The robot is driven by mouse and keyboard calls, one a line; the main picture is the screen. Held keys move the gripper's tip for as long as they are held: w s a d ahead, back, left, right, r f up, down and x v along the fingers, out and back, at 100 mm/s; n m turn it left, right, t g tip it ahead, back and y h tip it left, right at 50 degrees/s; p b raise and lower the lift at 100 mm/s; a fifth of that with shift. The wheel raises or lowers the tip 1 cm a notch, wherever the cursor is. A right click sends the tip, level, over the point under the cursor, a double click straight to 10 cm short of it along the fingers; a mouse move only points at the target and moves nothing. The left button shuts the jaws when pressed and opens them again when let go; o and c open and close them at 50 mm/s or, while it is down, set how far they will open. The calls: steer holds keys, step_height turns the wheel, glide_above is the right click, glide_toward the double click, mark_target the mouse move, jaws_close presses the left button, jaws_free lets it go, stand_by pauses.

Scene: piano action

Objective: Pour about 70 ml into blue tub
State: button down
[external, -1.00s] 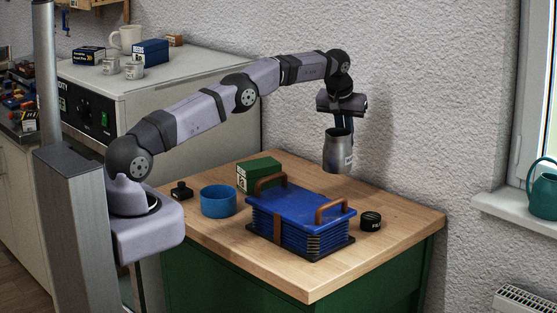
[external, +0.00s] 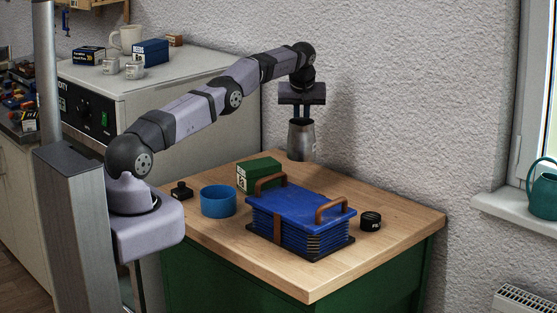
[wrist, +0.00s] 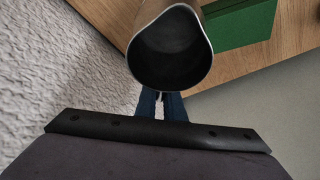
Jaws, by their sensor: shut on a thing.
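The blue tub (external: 218,202) stands on the wooden bench at its left side, open at the top. My gripper (external: 302,117) is shut on a grey metal jug (external: 301,141) and holds it upright above the back of the bench, behind and to the right of the tub. In the wrist view the jug (wrist: 171,50) shows its open mouth and spout, with a dark inside. I cannot tell the liquid level in it. The gripper's fingers (wrist: 161,104) meet the jug's near side.
A green box (external: 259,174) stands between the jug and the tub; it also shows in the wrist view (wrist: 240,25). A blue bellows with brown straps (external: 300,215) fills the bench middle. A small black piece (external: 181,190) and a black round tin (external: 370,221) stand nearby.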

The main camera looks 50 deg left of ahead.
steer(key=s+a+f+n+g+y+p, duration=0.1)
steer(key=s+a+n, duration=0.2)
steer(key=s+a, duration=0.65)
steer(key=s+a+f+n+g+p, duration=0.1)
steer(key=s+a+n+p, duration=0.15)
steer(key=s+a, duration=0.7)
steer(key=shift+m, duration=0.35)
steer(key=shift+s+a+f+p, duration=0.2)
steer(key=shift+s+f+p, duration=0.45)
steer(key=shift+s+f, duration=0.45)
steer(key=shift+s+a+f+p, duration=0.2)
steer(key=shift+s+f+p, duration=0.4)
steer(key=shift+s+f, duration=0.45)
steer(key=shift+w+f, duration=0.15)
steer(key=shift+w, duration=0.05)
steer(key=b, duration=0.3)
steer(key=shift+d+f+t, duration=0.2)
steer(key=shift+t, duration=0.1)
